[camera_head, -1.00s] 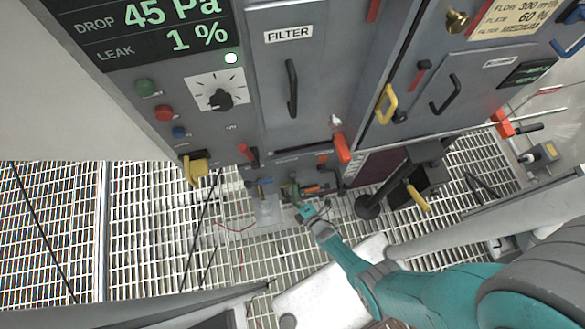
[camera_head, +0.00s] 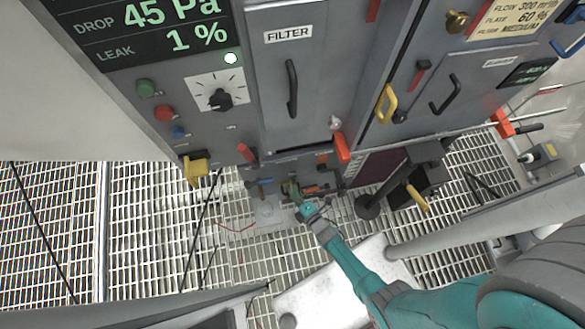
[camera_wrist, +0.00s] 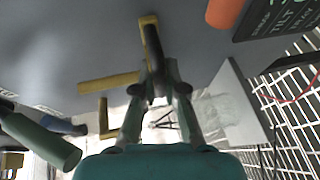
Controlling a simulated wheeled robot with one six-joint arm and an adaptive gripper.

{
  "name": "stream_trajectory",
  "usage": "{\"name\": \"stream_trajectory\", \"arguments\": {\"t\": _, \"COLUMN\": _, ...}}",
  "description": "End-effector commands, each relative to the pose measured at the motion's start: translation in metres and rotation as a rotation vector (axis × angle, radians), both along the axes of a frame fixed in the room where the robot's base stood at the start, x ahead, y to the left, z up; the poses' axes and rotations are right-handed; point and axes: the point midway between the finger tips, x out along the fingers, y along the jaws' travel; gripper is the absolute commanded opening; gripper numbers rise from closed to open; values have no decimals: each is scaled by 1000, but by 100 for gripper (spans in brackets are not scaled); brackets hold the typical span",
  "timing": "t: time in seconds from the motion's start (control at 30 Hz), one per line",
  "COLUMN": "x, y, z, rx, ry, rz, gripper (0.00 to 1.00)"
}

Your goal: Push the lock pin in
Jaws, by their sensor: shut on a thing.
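My gripper (camera_head: 296,192) is low in front of the cabinet, below the filter panel, in the head view. In the wrist view its two fingers (camera_wrist: 157,88) are closed around a dark rod, which I take for the lock pin (camera_wrist: 152,42). The rod points away from my fingers toward a grey surface with a yellow strip at its far end. How deep the rod sits is hidden. In the head view the pin is too small to tell apart from the gripper.
The filter door (camera_head: 290,75) is above my gripper, with a red-orange handle (camera_head: 342,147) nearby. A black box with a yellow handle (camera_head: 417,197) stands to the right. A pale plate (camera_wrist: 232,105) and an orange cylinder (camera_wrist: 224,10) are close in the wrist view.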

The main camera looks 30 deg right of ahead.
Motion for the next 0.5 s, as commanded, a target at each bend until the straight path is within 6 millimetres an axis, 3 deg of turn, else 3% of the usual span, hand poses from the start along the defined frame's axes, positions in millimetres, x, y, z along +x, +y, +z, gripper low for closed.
{"name": "stream_trajectory", "arguments": {"t": 0.4, "x": 1, "y": 0, "z": 7, "rx": 0, "ry": -9, "rz": 1, "gripper": 0}}
{"name": "stream_trajectory", "arguments": {"t": 0.43, "x": 2, "y": 0, "z": 7, "rx": 0, "ry": -9, "rz": 1, "gripper": 18}}
{"name": "stream_trajectory", "arguments": {"t": 0.5, "x": 2, "y": 0, "z": 7, "rx": 0, "ry": -9, "rz": 1, "gripper": 35}}
